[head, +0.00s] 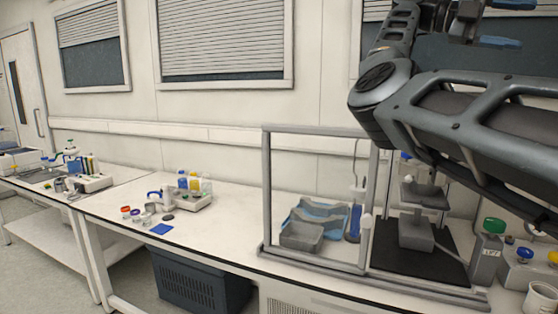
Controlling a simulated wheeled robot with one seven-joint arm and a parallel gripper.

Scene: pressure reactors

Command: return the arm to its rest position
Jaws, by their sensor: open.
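My arm fills the upper right of the head view, bent at a large grey elbow joint with a thick dark link running to the right edge. My gripper (505,23) is at the top right, partly cut off by the frame edge. Its two blue-tipped fingers are apart, with nothing seen between them. It is high up in front of the dark window, clear of the bench. Part of the arm hides the right side of the framed enclosure (266,190).
The white bench (225,222) runs along the wall. Inside the enclosure are a grey box (301,237), blue trays and a grey stand on a black mat. A green-button box (487,255) and a white mug (540,299) stand at right. A dark crate (200,284) sits below.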

